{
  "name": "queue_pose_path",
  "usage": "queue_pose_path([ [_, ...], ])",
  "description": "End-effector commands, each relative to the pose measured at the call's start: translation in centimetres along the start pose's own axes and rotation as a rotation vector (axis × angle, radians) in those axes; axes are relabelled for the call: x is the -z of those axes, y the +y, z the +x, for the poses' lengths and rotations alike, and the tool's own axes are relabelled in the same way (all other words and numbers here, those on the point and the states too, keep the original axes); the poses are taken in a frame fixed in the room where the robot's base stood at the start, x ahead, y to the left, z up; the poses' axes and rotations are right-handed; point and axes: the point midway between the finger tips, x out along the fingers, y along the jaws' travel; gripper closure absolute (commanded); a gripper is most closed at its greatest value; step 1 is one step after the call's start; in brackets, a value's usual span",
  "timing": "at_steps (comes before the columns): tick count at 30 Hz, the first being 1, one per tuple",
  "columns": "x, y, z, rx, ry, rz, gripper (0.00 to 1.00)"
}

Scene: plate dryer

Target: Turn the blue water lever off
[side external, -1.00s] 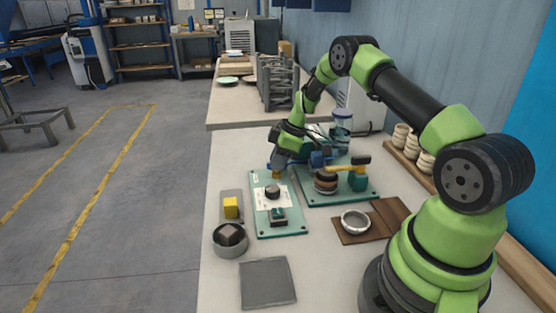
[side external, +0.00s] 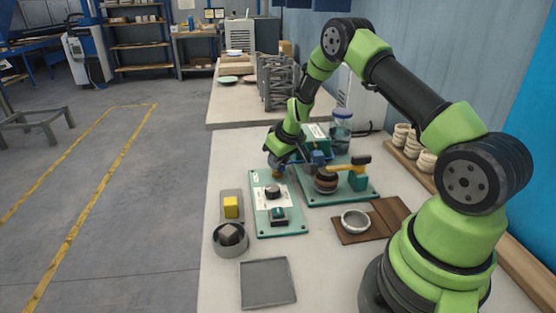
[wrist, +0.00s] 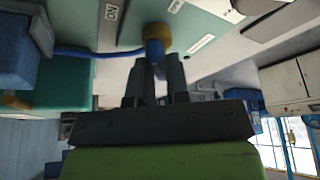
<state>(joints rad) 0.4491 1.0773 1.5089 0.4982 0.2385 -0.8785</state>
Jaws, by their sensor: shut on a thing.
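A teal panel (side external: 268,228) carries the brass-coloured valve base (wrist: 157,32) at its far end. The blue lever (wrist: 155,50) comes off this base and sits between my gripper's fingers in the wrist view. My gripper (wrist: 155,70) is shut on the blue lever, close to the base. In the side external view my gripper (side external: 274,165) points down at the panel's far end, where it mostly hides the lever. A label (wrist: 112,11) is on the panel beside the base; I cannot read the lever's exact angle from it.
A black knob (side external: 273,191) and a small switch (side external: 279,215) are nearer on the panel. A blue block (side external: 318,158) and a yellow-handled part (side external: 350,164) stand to the right. A yellow cube (side external: 231,206) and a grey bowl (side external: 231,249) are at the left.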

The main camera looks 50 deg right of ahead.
Motion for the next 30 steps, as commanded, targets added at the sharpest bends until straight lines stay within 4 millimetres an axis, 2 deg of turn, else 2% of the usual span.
queue_pose_path([
  [9, -0.16, 0.02, 0.02, -0.035, -0.004, 0.088, 1.0],
  [26, -0.2, 0.05, 0.04, -0.043, -0.006, 0.108, 1.0],
  [27, -0.2, 0.04, 0.05, -0.043, -0.006, 0.108, 0.75],
  [29, -0.18, 0.04, 0.04, -0.043, -0.006, 0.108, 0.61],
  [30, -0.16, 0.03, 0.04, -0.043, -0.005, 0.107, 0.58],
])
